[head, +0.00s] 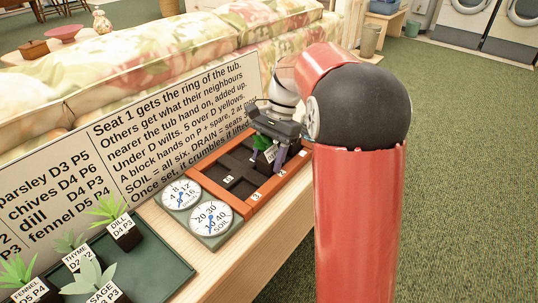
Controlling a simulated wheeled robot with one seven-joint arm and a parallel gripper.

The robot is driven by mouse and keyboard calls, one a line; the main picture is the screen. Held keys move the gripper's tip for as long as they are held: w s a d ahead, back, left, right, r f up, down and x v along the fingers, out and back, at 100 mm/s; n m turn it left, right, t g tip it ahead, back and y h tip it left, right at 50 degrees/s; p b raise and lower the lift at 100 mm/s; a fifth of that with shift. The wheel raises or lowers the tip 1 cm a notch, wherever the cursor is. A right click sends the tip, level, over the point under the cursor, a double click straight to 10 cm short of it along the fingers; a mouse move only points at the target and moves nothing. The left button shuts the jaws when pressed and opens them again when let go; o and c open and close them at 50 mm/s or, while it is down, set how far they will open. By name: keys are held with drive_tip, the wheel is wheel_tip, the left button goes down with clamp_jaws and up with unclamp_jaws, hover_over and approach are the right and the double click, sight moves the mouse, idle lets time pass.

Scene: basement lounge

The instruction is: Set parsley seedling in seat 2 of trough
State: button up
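The trough (212,187) is an orange-brown frame on the bench, with dark seats split by dark dividers. Small white number tags show on it; one near the front right looks like a 2 (282,172). My gripper (267,154) is over the trough's right part, pointing down. Between its fingers is a green-leaved seedling (262,142) with a white label too small to read; I take it for the parsley seedling. The fingers appear to be shut on it. Its base is partly hidden, so I cannot tell whether it touches a seat.
Two dials, DRAIN (181,194) and SOIL (212,218), adjoin the trough's near left end. A dark green tray (165,268) holds dill (123,232), thyme (78,257), sage (98,287) and fennel (36,290). A text board (160,140) stands behind, before a floral sofa (150,65).

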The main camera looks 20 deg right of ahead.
drive_tip(key=shift+o, duration=0.3)
drive_tip(key=shift+s+d+f, duration=0.1)
drive_tip(key=shift+s+d, duration=0.05)
drive_tip(key=shift+r, duration=0.55)
drive_tip(key=p+v, duration=0.3)
drive_tip(key=v, duration=0.9)
drive_tip(key=s+a+r+n+t+h, duration=0.2)
drive_tip(key=s+a+n+t, duration=0.15)
drive_tip(key=s, duration=0.75)
drive_tip(key=s+f+n+t+h, duration=0.1)
drive_tip(key=s+f+n+t, duration=0.3)
drive_tip(key=s, duration=0.9)
wheel_tip(320, 180, down, 3)
drive_tip(key=n, duration=0.3)
drive_tip(key=shift+s+t+h, duration=0.3)
drive_tip(key=shift+s+t, duration=0.05)
